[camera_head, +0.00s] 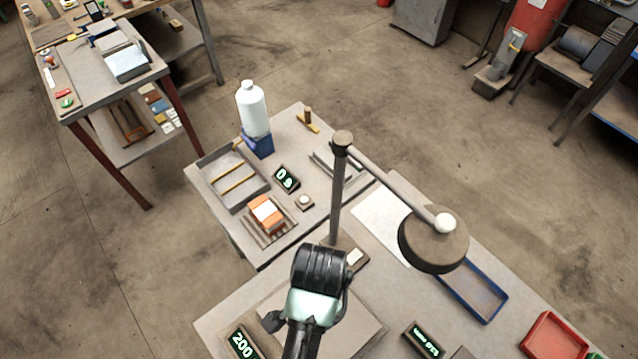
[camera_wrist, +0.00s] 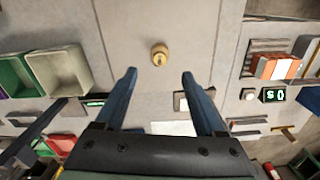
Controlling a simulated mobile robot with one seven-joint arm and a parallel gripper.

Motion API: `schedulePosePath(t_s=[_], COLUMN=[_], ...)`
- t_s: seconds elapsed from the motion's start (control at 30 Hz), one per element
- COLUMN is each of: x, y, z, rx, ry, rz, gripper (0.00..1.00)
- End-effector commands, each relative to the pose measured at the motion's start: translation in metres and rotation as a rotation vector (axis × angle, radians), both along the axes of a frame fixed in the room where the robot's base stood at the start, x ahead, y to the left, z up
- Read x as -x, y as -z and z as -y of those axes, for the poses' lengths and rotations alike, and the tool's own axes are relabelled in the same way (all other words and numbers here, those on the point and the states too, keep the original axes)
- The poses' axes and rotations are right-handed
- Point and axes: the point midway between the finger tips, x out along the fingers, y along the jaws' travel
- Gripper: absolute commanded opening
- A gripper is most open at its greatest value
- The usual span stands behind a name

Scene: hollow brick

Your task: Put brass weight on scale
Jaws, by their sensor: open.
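The brass weight (camera_wrist: 160,54) stands on a flat grey plate in the wrist view, just beyond and between my fingertips. It is small, round and golden; my arm hides it in the head view. My gripper (camera_wrist: 159,73) is open, with two blue fingers apart and nothing between them. In the head view my wrist (camera_head: 313,305) is over the near bench and the fingers are hidden. A dark display reading about 0 g (camera_head: 286,179) stands on the far bench, also in the wrist view (camera_wrist: 273,95). I cannot tell surely which surface is the scale's pan.
A lamp with a round head (camera_head: 434,238) rises from the near bench beside my arm. An orange and white block (camera_head: 266,213) lies on a slatted stand. A white bottle (camera_head: 252,109), a blue tray (camera_head: 468,285) and a red bin (camera_head: 553,340) stand around.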

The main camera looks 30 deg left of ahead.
Motion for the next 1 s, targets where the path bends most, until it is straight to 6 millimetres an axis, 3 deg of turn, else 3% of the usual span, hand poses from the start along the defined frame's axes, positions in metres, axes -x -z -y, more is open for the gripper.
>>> schedulePosePath(t_s=[0.1, 0.3, 1.0], x=[-0.001, 0.0, 0.001], y=[-0.02, -0.036, -0.037], z=[0.0, 0.0, 0.0], rx=[-0.001, 0.0, 0.0], ry=[-0.001, -0.001, -0.001], rz=[0.004, 0.0, -0.002], gripper=[0.71, 0.71, 0.71])
